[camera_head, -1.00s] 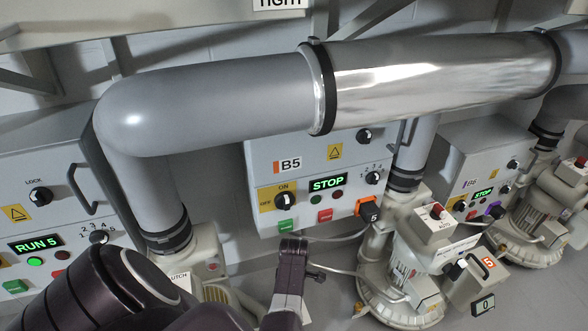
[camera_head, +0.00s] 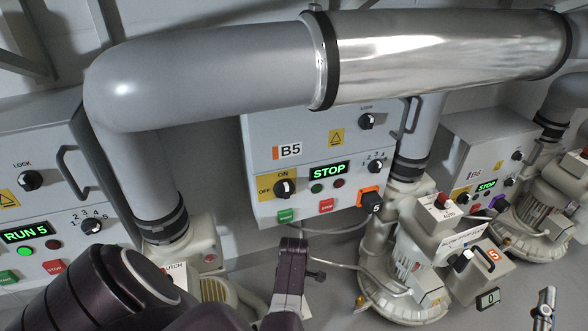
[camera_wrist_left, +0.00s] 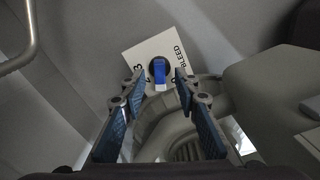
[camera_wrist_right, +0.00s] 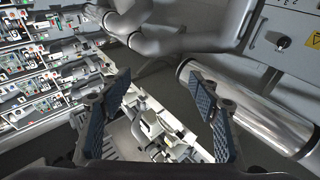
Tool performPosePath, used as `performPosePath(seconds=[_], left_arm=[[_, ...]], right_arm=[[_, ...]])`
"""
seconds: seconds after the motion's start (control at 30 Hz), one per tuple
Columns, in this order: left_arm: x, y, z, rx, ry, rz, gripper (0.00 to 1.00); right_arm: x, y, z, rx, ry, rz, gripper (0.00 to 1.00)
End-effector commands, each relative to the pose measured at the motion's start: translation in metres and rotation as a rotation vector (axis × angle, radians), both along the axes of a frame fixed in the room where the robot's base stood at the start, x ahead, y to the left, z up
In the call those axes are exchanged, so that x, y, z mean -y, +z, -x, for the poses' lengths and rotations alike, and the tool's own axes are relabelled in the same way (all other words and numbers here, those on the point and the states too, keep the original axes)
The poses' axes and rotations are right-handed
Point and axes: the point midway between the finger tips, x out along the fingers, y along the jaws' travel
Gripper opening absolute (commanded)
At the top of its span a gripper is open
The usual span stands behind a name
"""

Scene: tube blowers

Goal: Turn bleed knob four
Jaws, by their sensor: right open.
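In the left wrist view a blue bleed knob (camera_wrist_left: 159,70) with a white tip sits on a white plate (camera_wrist_left: 142,55) marked BLEED. The plate is tilted in the picture, and I cannot tell the knob's number. My left gripper (camera_wrist_left: 158,90) is open. Its fingertips show on either side of the knob's lower end, and no contact is visible. In the head view my dark arm link (camera_head: 291,262) hides the area below the B5 box. My right gripper (camera_wrist_right: 158,82) is open and empty, with blurred machinery far beyond its fingers.
The B5 control box (camera_head: 310,150) reads STOP, and a left box (camera_head: 35,215) reads RUN 5. A thick grey pipe (camera_head: 200,80) crosses above. Blower units (camera_head: 405,265) stand at right. A curved metal bar (camera_wrist_left: 28,45) is near my left gripper.

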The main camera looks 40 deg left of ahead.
Motion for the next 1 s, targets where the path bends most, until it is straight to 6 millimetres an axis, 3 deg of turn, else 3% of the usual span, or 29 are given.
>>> performPosePath(seconds=[0.3,0.5,0.7,1.0], left_arm=[[0.0,-0.014,0.0,0.0,0.0,0.0,0.29],[0.0,-0.018,0.0,0.0,0.0,0.0,0.29],[0.0,-0.019,0.0,0.0,0.0,0.0,0.29],[0.0,-0.019,0.0,0.0,0.0,0.0,0.27]], right_arm=[[-0.002,0.06,0.025,0.299,0.018,-0.084,0.56],[0.0,0.086,0.044,0.438,0.025,-0.123,0.56],[0.002,0.097,0.053,0.501,0.028,-0.142,0.56],[0.002,0.099,0.054,0.506,0.028,-0.143,0.56]])
